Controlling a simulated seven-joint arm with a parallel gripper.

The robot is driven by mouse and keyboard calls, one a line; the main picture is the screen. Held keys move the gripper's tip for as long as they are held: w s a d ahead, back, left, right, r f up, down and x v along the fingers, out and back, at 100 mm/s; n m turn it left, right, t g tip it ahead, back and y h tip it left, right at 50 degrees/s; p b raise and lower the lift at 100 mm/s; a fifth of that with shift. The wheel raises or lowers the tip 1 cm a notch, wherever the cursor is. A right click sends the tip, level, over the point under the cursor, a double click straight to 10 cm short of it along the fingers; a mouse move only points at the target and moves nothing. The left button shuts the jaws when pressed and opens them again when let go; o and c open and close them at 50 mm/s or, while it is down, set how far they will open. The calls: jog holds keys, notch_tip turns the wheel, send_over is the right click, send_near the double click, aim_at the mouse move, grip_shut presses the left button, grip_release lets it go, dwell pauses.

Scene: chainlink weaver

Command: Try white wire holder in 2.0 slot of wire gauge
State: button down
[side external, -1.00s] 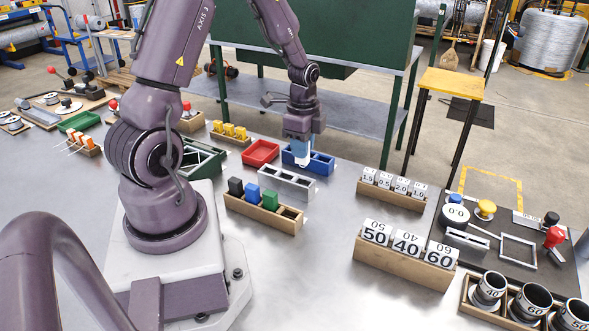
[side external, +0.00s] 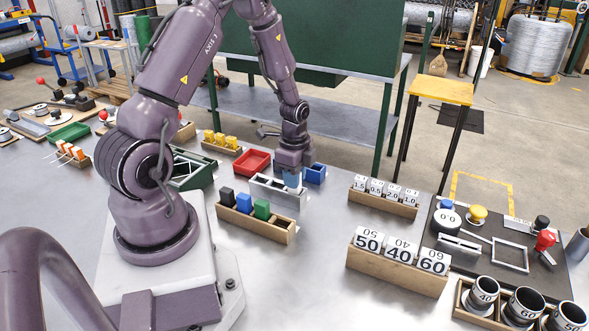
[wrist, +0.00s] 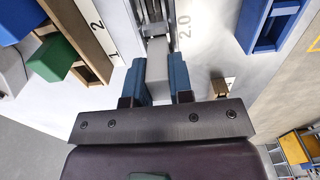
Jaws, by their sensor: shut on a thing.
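My gripper (side external: 292,181) is at the right end of the silver slotted wire gauge (side external: 263,187). In the wrist view, its blue fingers (wrist: 159,80) are shut on the pale white-grey wire holder (wrist: 157,66). The holder's far end lies at a slot of the wire gauge (wrist: 154,18), beside the printed 2.0 (wrist: 183,27). The holder looks in line with this slot. I cannot tell how far, if at all, it is inside. In the side view the gripper mostly hides the holder.
A wooden rack (side external: 282,230) with black, blue and green blocks stands in front of the gauge. A red tray (side external: 253,162) and a blue tray (side external: 315,173) are behind it. A rack of numbered blocks (side external: 383,204) stands right. Clear table lies between.

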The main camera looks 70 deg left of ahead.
jog(key=shift+f, duration=0.15)
jog(key=c, duration=0.9)
grip_release()
notch_tip(320, 180, up, 13)
